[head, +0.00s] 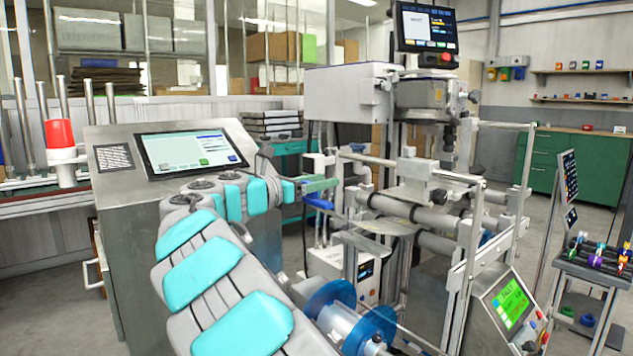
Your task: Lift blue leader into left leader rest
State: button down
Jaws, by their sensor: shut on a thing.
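My gripper (304,189) reaches in from the left at the end of my arm, at the left side of the grey film machine (345,95). It is shut on the blue leader (319,202), a small blue strip that shows just below and right of the jaws. A green piece (320,184) lies close above the blue leader; I cannot tell whether they touch. The leader is held up beside the machine's pipes and rails. The left leader rest cannot be told apart from the machine's grey brackets.
A blue-flanged reel (330,296) sits low in front. Grey rollers (430,217) and upright posts crowd the space right of my gripper. A console with a screen (193,150) stands at left. A rack of coloured items (598,255) is at far right.

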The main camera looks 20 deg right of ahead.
jog(key=w+d+f, duration=0.3)
jog(key=d, duration=0.6)
jog(key=shift+w, duration=0.15)
dwell(1.5)
jog(key=shift+f, duration=0.1)
jog(key=w+d+f, duration=0.3)
jog(key=d, duration=0.6)
jog(key=shift+f, duration=0.15)
dwell(1.8)
jog(key=shift+w, duration=0.1)
